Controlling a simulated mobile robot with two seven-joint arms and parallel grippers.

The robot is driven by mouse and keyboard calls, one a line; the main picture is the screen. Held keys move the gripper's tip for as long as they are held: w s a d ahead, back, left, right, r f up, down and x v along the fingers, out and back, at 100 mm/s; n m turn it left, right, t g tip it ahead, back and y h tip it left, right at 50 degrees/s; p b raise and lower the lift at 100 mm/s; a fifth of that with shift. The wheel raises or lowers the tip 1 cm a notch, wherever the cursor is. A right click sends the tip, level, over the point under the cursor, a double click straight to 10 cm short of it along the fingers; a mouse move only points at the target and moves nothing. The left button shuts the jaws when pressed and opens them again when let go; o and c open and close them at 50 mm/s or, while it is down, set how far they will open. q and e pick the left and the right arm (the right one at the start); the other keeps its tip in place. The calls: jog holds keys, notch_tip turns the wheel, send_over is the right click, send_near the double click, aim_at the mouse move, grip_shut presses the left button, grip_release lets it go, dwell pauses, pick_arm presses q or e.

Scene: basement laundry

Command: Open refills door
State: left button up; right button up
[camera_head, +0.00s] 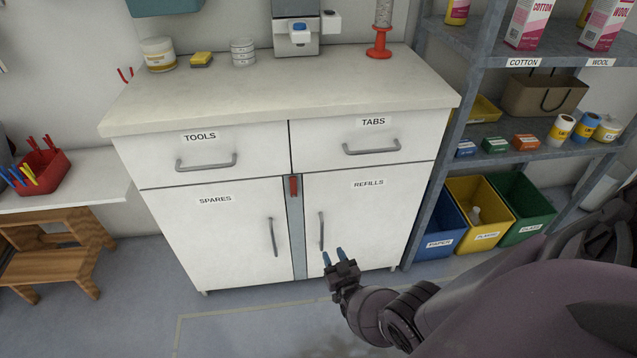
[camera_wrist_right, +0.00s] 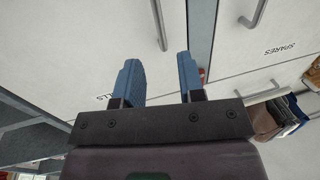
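The refills door (camera_head: 365,225) is the white lower right cabinet door, labelled REFILLS, and it is shut. Its upright grey bar handle (camera_head: 321,231) is near the door's left edge. My right gripper (camera_head: 333,255) is just below and slightly right of the handle in the head view, with its two blue fingers apart. In the right wrist view the open fingers (camera_wrist_right: 158,75) point at the door, and the handle (camera_wrist_right: 158,25) lines up with the gap between them. Nothing is held, and contact cannot be told. My left gripper is not in view.
The spares door (camera_head: 220,240) with its own handle (camera_head: 272,237) is shut on the left. A red piece (camera_head: 293,186) sits on the strip between the doors. Drawers above are shut. Colored bins (camera_head: 480,213) and a metal shelf stand right. Floor in front is clear.

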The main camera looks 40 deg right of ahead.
jog(key=b+x, duration=0.3)
jog(key=x, duration=0.6)
jog(key=shift+w+d+f, duration=0.15)
jog(key=shift+w+f, duration=0.05)
jog(key=shift+w, duration=0.15)
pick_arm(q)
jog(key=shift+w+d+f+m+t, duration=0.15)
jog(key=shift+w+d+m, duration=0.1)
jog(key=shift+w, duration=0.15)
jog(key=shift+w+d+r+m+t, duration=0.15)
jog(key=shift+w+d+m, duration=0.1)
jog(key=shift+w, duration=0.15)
pick_arm(e)
jog(key=shift+w+r, duration=0.15)
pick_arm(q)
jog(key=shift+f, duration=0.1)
pick_arm(e)
jog(key=c, duration=0.7)
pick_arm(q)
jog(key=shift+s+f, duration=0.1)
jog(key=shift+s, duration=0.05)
pick_arm(e)
grip_shut()
